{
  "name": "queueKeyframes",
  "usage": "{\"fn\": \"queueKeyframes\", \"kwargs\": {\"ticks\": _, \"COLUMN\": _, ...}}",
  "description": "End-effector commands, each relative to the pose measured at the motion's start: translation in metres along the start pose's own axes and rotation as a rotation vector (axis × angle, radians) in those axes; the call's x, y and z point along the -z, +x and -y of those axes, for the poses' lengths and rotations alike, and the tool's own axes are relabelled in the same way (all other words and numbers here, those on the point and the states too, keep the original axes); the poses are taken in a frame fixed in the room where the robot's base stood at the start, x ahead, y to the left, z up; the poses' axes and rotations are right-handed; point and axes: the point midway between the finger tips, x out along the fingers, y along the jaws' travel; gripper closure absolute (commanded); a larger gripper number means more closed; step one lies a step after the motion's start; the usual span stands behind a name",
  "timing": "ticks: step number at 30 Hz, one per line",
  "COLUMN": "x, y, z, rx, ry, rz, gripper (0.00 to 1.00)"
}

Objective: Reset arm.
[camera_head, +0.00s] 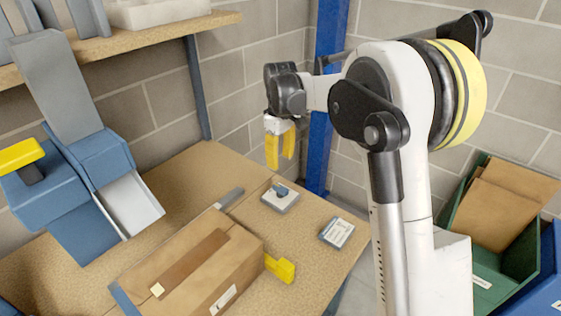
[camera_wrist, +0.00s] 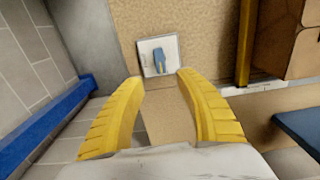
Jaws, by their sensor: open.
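My gripper (camera_head: 280,150) hangs from my raised, bent arm above the back right part of the wooden table (camera_head: 215,165). Its yellow fingers point down. In the wrist view my gripper (camera_wrist: 158,90) shows its two fingers spread apart with nothing between them. Below and beyond the fingertips lies a small light square plate with a blue part on it (camera_wrist: 158,56); it also shows on the table in the head view (camera_head: 280,196). The fingers are apart from it.
A cardboard box (camera_head: 200,268) lies on the table, with a yellow piece (camera_head: 280,267) at its right end. A small labelled device (camera_head: 337,232) sits near the right edge. A blue post (camera_head: 324,100) stands behind. A green bin (camera_head: 500,268) holds cardboard at right.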

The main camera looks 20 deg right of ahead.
Motion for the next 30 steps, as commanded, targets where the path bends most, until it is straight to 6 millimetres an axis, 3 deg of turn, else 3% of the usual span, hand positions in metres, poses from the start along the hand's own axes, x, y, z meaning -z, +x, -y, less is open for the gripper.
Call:
{"fn": "queueKeyframes", "kwargs": {"ticks": 7, "x": -0.002, "y": -0.003, "z": 0.002, "rx": -0.003, "ry": 0.005, "rz": -0.004, "gripper": 0.59}}
{"fn": "queueKeyframes", "kwargs": {"ticks": 11, "x": -0.017, "y": -0.021, "z": 0.012, "rx": -0.026, "ry": 0.045, "rz": -0.036, "gripper": 0.59}}
{"fn": "queueKeyframes", "kwargs": {"ticks": 16, "x": -0.059, "y": -0.06, "z": 0.043, "rx": -0.081, "ry": 0.158, "rz": -0.129, "gripper": 0.59}}
{"fn": "queueKeyframes", "kwargs": {"ticks": 21, "x": -0.109, "y": -0.083, "z": 0.08, "rx": -0.132, "ry": 0.283, "rz": -0.243, "gripper": 0.59}}
{"fn": "queueKeyframes", "kwargs": {"ticks": 25, "x": -0.148, "y": -0.087, "z": 0.109, "rx": -0.162, "ry": 0.377, "rz": -0.334, "gripper": 0.59}}
{"fn": "queueKeyframes", "kwargs": {"ticks": 30, "x": -0.195, "y": -0.075, "z": 0.144, "rx": -0.188, "ry": 0.494, "rz": -0.456, "gripper": 0.59}}
